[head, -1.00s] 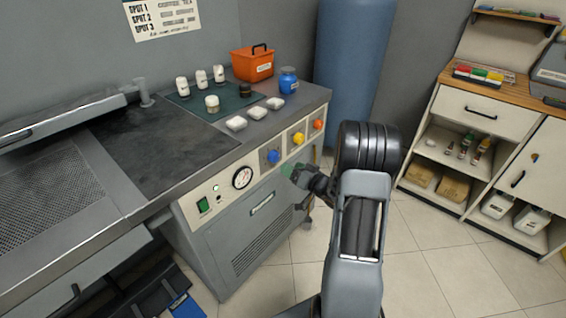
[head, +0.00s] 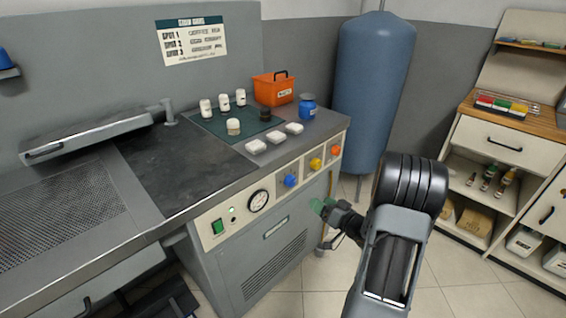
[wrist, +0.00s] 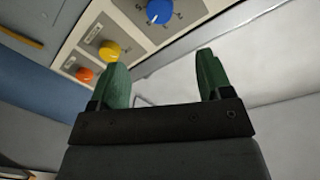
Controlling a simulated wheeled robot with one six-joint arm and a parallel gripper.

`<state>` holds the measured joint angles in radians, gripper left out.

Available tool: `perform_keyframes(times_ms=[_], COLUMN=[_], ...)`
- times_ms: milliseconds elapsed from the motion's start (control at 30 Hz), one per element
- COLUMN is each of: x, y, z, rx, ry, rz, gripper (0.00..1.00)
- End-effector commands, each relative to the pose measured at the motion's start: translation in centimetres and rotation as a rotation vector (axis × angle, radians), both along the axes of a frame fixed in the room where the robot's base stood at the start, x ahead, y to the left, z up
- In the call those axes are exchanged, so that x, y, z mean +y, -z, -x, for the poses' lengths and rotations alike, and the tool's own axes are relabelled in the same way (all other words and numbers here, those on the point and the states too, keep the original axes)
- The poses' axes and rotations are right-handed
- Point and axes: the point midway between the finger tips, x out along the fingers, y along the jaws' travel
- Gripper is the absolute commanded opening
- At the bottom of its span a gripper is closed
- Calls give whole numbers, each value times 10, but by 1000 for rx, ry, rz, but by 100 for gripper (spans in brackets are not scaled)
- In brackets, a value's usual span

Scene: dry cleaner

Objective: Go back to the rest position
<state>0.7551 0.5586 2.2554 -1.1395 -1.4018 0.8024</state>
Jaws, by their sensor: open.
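My gripper (head: 318,207) is in front of the grey machine cabinet (head: 262,262), below the row of coloured knobs, with my arm reaching in from the lower right. In the wrist view my gripper (wrist: 164,80) shows two green fingers spread apart with nothing between them. Beyond the fingers are a blue knob (wrist: 159,11), a yellow knob (wrist: 110,51) and an orange knob (wrist: 85,75) on the panel. The fingers appear apart from the knobs. In the head view my arm partly hides the floor and the shelf unit.
The worktop holds white bottles (head: 206,107), white blocks (head: 274,137), an orange box (head: 272,88) and a blue jar (head: 307,106). A blue tank (head: 372,90) stands behind my arm. A shelf unit (head: 498,145) stands at right. Tiled floor (head: 455,270) is open between.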

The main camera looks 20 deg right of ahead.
Motion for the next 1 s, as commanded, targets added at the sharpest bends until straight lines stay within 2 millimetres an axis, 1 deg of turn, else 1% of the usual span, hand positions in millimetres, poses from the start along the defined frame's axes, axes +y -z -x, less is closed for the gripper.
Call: perform_keyframes(times_ms=[100,167,267,367,400,433,500,567,667,767,867,900,967,1000], x=[0,-1,-10,-31,-41,-50,-65,-72,-70,-53,-18,1,32,52], y=[0,4,21,53,66,73,78,74,53,19,-25,-46,-78,-97], z=[0,0,-2,3,8,13,26,38,59,83,107,117,132,141], rx=[-2,9,85,244,326,391,541,666,868,1052,1211,1263,1321,1345], ry=[0,5,52,155,204,242,318,365,410,415,369,336,273,229], rz=[7,35,117,231,279,319,410,476,560,603,610,605,591,580], gripper=[72,72,72,72,72,72,72,72,72,72,72,72,72,72])
